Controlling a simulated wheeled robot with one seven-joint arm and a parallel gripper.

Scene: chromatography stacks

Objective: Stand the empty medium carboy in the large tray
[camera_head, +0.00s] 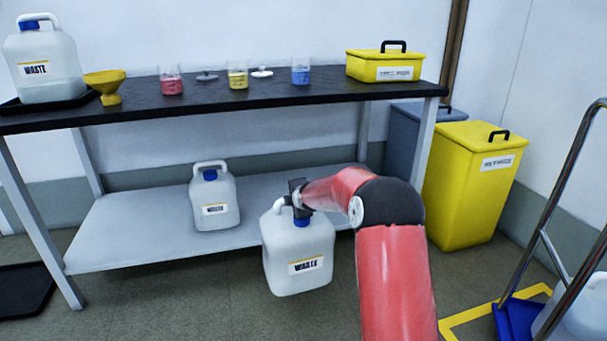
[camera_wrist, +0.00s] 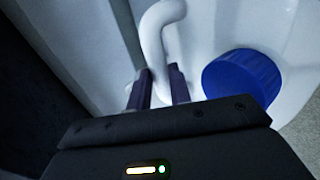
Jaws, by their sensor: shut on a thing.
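A white carboy with a "WASTE" label (camera_head: 298,255) hangs upright in front of the bench, with no liquid visible in it. My gripper (camera_head: 297,196) is shut on its handle, beside the blue cap. In the wrist view, the fingers of my gripper (camera_wrist: 159,82) straddle the white handle (camera_wrist: 165,22), with the blue cap (camera_wrist: 241,82) to the right. A black tray (camera_head: 22,290) lies on the floor at the far left, cut by the picture edge. Its inside looks bare where it shows. I cannot tell its full size.
Another carboy (camera_head: 213,203) stands on the grey lower shelf (camera_head: 130,235). A third (camera_head: 45,62) stands in a black tray on the bench top (camera_head: 215,94), near beakers and a yellow funnel (camera_head: 105,86).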

